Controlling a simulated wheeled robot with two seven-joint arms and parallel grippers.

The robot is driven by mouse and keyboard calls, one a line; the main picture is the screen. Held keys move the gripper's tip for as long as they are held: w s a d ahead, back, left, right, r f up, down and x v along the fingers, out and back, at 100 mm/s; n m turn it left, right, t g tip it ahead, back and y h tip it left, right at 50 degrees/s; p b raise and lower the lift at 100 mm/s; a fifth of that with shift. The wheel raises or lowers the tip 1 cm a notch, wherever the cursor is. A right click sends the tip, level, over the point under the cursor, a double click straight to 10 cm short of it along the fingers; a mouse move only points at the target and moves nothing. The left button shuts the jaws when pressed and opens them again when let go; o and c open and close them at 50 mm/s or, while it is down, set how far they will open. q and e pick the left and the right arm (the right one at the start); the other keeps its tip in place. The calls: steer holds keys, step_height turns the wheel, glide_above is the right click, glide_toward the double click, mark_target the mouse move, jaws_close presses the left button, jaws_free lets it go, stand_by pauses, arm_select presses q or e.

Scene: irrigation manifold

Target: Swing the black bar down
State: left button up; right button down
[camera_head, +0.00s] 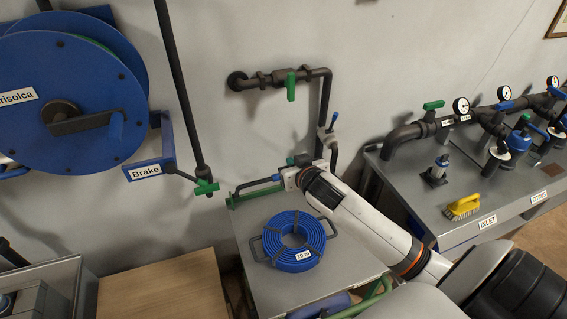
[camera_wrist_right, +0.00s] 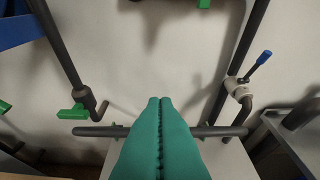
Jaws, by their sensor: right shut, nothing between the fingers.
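A dark straight bar (camera_wrist_right: 95,131) lies nearly level across the right wrist view. Its middle is hidden behind my right gripper's green fingers, and both ends stick out. In the head view a dark bar with a blue part (camera_head: 256,184) shows just left of the gripper, above the cart; I cannot tell whether it is the same bar. My right gripper (camera_head: 294,161) is shut and empty at the cart's back edge. Its fingertips (camera_wrist_right: 159,100) lie together in front of the bar's line of sight; contact cannot be told. My left gripper is not in view.
The grey cart (camera_head: 325,284) carries a blue hose coil (camera_head: 293,240). Wall piping with a green valve handle (camera_head: 291,87) rises behind. A hose reel (camera_head: 70,95) hangs at left. A manifold bench (camera_head: 410,176) stands at right, and a wooden surface (camera_head: 165,290) at lower left.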

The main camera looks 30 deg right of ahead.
steer(key=w+f+p, duration=0.1)
steer(key=w+f, duration=0.1)
steer(key=w+d+f+p, duration=0.1)
steer(key=w+f+p, duration=0.1)
steer(key=w+f, duration=0.1)
steer(key=shift+w+d+f, duration=0.1)
steer(key=shift+w+f, duration=0.15)
steer(key=shift+s+f, duration=0.35)
steer(key=shift+s, duration=0.1)
steer(key=shift+w+f, duration=0.1)
steer(key=shift+f, duration=0.1)
